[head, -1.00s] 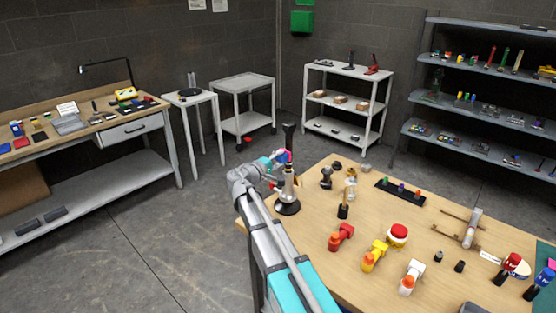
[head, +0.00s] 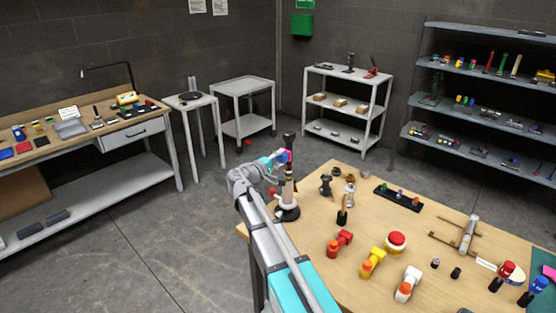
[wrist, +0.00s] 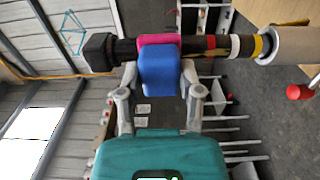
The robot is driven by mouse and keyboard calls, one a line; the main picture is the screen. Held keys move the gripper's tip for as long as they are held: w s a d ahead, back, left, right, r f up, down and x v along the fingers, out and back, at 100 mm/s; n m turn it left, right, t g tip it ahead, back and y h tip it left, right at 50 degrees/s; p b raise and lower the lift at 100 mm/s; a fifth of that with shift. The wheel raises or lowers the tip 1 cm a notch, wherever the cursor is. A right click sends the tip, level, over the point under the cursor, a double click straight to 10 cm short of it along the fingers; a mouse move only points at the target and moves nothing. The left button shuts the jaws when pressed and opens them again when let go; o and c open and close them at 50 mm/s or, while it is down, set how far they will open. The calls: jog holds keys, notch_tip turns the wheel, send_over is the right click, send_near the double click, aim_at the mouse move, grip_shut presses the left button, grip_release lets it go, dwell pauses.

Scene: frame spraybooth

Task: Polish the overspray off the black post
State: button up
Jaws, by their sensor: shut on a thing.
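The black post (head: 289,145) stands upright on a round base (head: 287,214) at the table's left edge. In the wrist view the post (wrist: 217,46) lies across the picture. It has a dark hexagonal cap (wrist: 99,52) at one end, a brown patch beside the pad, and red, white and yellow bands towards a pale sleeve. My gripper (wrist: 161,82) is shut on a blue block with a pink pad face (wrist: 160,70). The pink face meets or nearly meets the post's side near the cap and hides part of it. My gripper (head: 280,160) reaches the upper post from the left.
The wooden table (head: 300,250) holds dark and metal fittings, a black strip with coloured knobs (head: 398,199), red, yellow and white fittings, and a red button (head: 396,240). A workbench (head: 90,130) stands at left and shelves behind. The floor left of the table is clear.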

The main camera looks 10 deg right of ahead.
dwell(0.4)
jog(key=shift+v, duration=2.95)
jog(key=shift+v, duration=1.5)
jog(key=shift+w+d, duration=0.15)
jog(key=shift+d, duration=0.05)
jog(key=shift+x, duration=3.2)
jog(key=shift+x, duration=1)
jog(key=shift+f+b, duration=1.85)
jog(key=shift+b, duration=0.1)
